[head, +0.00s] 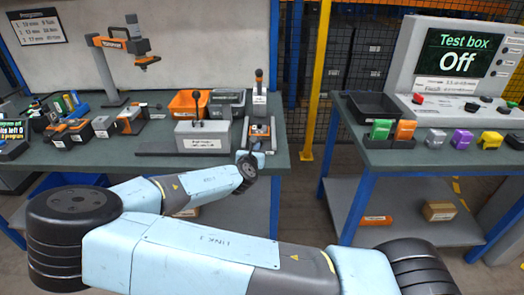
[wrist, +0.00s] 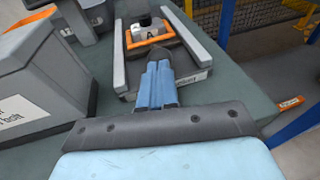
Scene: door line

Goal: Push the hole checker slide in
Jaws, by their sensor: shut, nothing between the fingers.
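The hole checker (head: 259,137) stands near the right front of the left bench. In the wrist view it has a grey base (wrist: 119,72) with two raised side rails and a label at its near end, too slanted to read surely. Between the rails sits the slide, with an orange part (wrist: 150,42) and a pale and dark block on it. My gripper (wrist: 158,66) is shut and empty, its blue fingers pointing into the channel from the near end. The fingertips appear short of the orange part; contact cannot be told. In the head view my gripper (head: 252,154) is beside the checker's near end.
A grey box with a lever (head: 203,137) stands close left of the checker. Orange and grey bins (head: 188,104) are behind. Left lie several small tools. A gap separates this bench from the right bench (head: 390,157), with its Test box (head: 455,60).

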